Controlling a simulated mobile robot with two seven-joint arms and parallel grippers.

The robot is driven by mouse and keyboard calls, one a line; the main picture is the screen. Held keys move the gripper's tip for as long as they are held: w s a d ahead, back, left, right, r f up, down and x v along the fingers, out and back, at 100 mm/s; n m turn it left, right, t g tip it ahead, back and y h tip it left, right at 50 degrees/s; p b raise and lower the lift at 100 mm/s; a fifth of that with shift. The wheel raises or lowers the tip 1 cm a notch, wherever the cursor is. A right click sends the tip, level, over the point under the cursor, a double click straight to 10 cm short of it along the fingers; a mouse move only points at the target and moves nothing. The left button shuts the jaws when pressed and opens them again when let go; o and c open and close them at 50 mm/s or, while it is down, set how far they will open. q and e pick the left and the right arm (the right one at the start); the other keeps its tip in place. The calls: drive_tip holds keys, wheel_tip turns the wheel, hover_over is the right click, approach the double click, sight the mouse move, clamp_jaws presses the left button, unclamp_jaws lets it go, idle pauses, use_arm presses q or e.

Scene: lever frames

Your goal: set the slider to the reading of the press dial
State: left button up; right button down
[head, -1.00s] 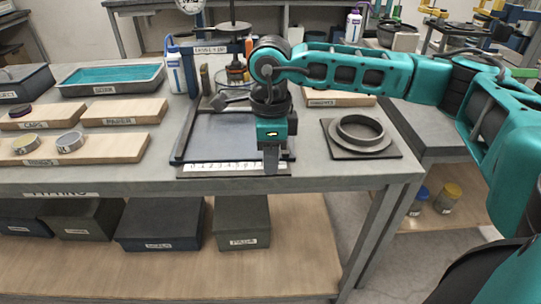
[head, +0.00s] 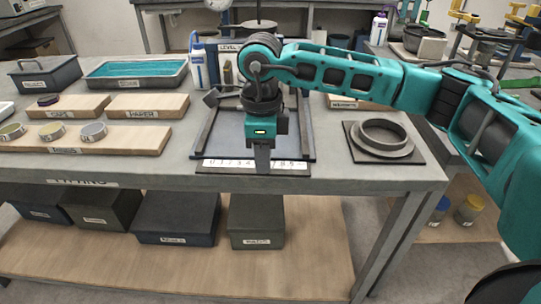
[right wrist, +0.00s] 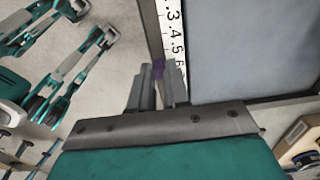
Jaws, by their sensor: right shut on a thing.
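My right gripper (head: 262,168) points down at the front edge of a dark framed plate and covers part of the white number scale (head: 227,163). In the head view the slider is hidden behind the gripper. A white round dial (head: 218,3) is cut by the top edge; its reading cannot be made out. My left gripper is not in view.
A ring on a dark square plate (head: 413,158) lies right of the frame. Wooden boards (head: 147,107), a teal-filled tray (head: 135,72) and a white bottle (head: 198,68) stand left and behind. Lidded boxes sit on the shelf below. The table's front strip is clear.

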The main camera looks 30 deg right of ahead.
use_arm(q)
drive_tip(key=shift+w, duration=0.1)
use_arm(e)
drive_tip(key=c, duration=1.1)
unclamp_jaws()
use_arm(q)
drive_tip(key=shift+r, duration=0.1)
use_arm(e)
drive_tip(key=shift+r, duration=0.15)
drive_tip(key=shift+r, duration=0.35)
use_arm(q)
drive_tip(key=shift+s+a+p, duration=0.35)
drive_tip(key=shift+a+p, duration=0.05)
drive_tip(key=shift+p, duration=0.35)
use_arm(e)
wheel_tip(320, 180, up, 12)
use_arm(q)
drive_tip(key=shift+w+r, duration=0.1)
